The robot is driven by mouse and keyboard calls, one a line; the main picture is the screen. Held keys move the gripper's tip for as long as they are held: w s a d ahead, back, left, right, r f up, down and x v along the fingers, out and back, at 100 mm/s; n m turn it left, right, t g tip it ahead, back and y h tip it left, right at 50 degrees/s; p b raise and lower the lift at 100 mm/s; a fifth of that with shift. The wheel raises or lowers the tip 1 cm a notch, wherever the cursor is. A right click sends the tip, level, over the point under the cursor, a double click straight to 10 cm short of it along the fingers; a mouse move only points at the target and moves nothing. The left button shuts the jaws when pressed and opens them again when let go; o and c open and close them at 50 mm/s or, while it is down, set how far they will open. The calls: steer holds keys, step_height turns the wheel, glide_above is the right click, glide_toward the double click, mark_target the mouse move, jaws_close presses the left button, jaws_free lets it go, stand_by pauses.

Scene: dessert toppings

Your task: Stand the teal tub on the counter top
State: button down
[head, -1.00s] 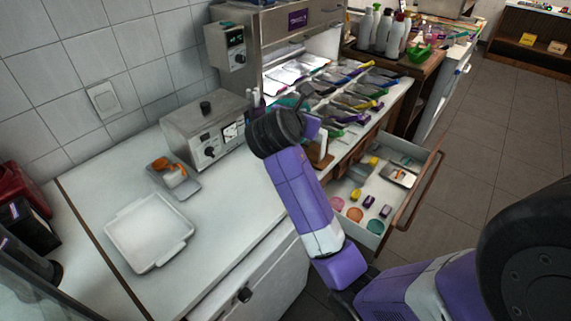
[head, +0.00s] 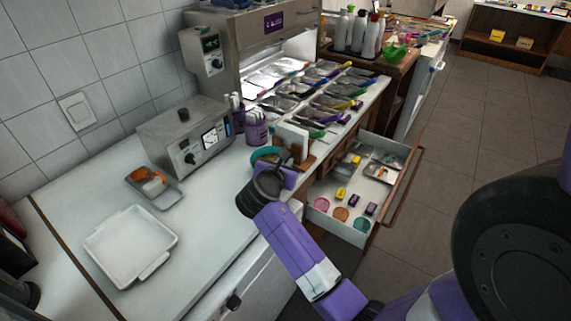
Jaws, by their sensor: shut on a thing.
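The teal tub (head: 262,153) shows as a teal rim just past the dark end of my arm, near the counter's front edge. My gripper (head: 271,166) is shut on it. My wrist hides the fingers and most of the tub. The counter top (head: 212,210) is a pale surface running along the tiled wall. The tub is at or over this counter, left of the open drawer. I cannot tell whether its base touches the surface.
A white tray (head: 105,262), a small grey tray with orange and white items (head: 168,196) and a metal appliance (head: 160,140) stand on the counter. Purple cups (head: 256,132) and a card holder (head: 297,150) are close behind the tub. A drawer (head: 335,222) stands open at right.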

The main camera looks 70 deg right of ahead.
steer(key=c, duration=1.4)
jaws_free()
steer(key=shift+f, duration=0.15)
